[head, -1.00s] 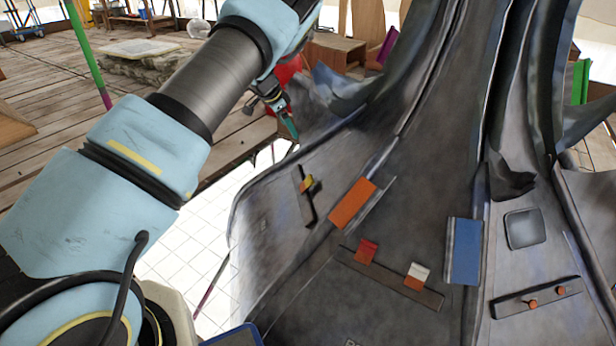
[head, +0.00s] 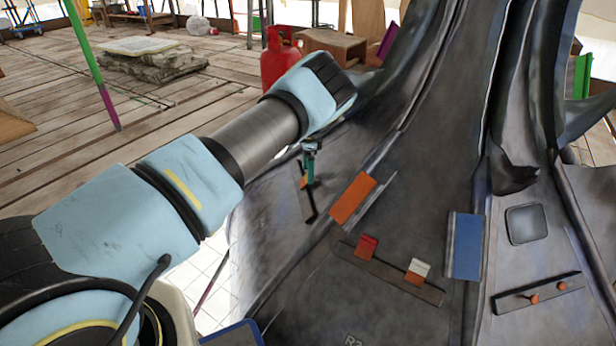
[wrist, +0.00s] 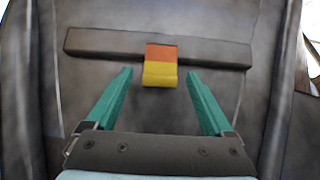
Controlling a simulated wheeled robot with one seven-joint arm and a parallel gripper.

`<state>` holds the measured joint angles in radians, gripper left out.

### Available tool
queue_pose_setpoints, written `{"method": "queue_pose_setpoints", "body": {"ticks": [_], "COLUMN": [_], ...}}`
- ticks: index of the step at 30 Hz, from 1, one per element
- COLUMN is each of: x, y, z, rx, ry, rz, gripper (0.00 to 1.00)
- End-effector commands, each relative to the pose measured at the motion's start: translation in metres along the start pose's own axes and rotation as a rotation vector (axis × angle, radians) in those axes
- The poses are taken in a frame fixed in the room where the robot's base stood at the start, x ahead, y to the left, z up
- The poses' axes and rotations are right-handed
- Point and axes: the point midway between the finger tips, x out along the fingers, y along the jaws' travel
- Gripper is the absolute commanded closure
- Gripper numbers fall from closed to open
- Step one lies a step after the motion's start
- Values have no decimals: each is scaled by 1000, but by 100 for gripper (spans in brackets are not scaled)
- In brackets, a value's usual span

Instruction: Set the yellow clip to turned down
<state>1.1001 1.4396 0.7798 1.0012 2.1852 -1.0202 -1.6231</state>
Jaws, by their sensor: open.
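The yellow clip (wrist: 159,76) is in the wrist view, with an orange upper part against a dark bar (wrist: 100,42) on the grey metal surface. My gripper (wrist: 160,78) is open, its two green fingers apart on the left and right of the clip, not visibly touching it. In the head view my gripper (head: 310,180) is at the bar (head: 304,205) on the left panel of the spire. There it hides most of the clip; only a bit of orange shows beside the finger.
An orange plate (head: 352,199) stands just right of the bar. A red clip (head: 366,246) and a white-and-orange clip (head: 417,269) sit on a lower bar. A blue plate (head: 466,247) and a bar with two orange pegs (head: 534,299) are further right. A red gas cylinder (head: 281,60) stands behind my arm.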

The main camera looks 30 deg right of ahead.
Motion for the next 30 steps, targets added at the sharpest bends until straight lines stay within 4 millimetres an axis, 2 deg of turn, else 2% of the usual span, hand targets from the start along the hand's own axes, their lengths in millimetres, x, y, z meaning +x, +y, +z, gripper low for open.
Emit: {"method": "queue_pose_setpoints", "body": {"ticks": [1,6,15,30], "x": [8,18,19,19], "y": [0,0,0,0], "z": [1,0,0,0], "rx": [-1,-1,-2,-1], "ry": [-1,2,1,1], "rz": [2,0,0,0], "gripper": [14,14,14,70]}}
